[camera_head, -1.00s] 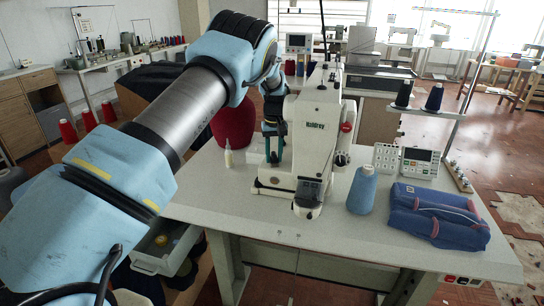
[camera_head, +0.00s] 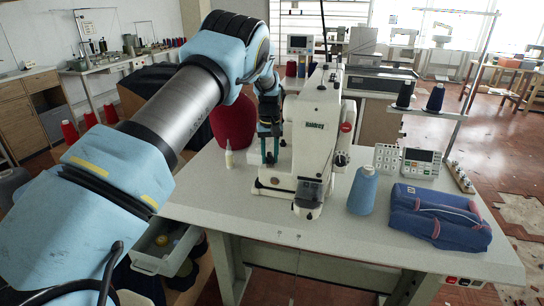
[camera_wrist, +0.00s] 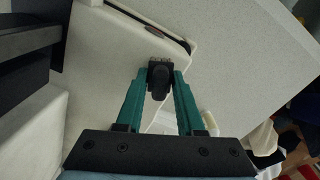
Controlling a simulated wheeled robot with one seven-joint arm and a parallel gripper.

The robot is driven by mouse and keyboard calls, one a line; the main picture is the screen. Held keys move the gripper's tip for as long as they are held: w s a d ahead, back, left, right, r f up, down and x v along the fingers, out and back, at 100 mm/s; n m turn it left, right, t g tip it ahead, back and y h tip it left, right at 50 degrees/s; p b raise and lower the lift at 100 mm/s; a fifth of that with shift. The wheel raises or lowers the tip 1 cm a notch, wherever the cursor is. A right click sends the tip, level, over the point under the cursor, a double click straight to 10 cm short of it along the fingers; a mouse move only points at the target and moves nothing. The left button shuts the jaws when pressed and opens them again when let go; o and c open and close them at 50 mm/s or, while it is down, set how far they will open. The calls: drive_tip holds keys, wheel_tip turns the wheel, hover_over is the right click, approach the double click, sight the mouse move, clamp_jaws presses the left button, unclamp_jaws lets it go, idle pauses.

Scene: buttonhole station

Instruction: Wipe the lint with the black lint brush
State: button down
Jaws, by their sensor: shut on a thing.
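My gripper (camera_head: 269,157) is behind and to the left of the white sewing machine (camera_head: 305,140) in the head view, low over the table. In the wrist view its two teal fingers (camera_wrist: 159,82) are shut on the black lint brush (camera_wrist: 159,86). Only a dark, stubby part of the brush shows between the fingertips. It is close to the machine's white base, but I cannot tell whether it touches anything. I cannot make out the lint in either view.
On the white table (camera_head: 330,232) stand a small bottle (camera_head: 229,158), a blue thread cone (camera_head: 362,190), a control panel (camera_head: 420,163) and a blue bag (camera_head: 438,215). A red rounded object (camera_head: 233,124) is behind. The table's front is mostly clear.

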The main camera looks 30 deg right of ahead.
drive_tip(key=shift+d+r+p, duration=0.1)
drive_tip(key=shift+r+p, duration=1.1)
drive_tip(key=shift+r, duration=1.7)
drive_tip(key=shift+r+p, duration=0.85)
drive_tip(key=shift+r, duration=0.7)
drive_tip(key=shift+f, duration=0.1)
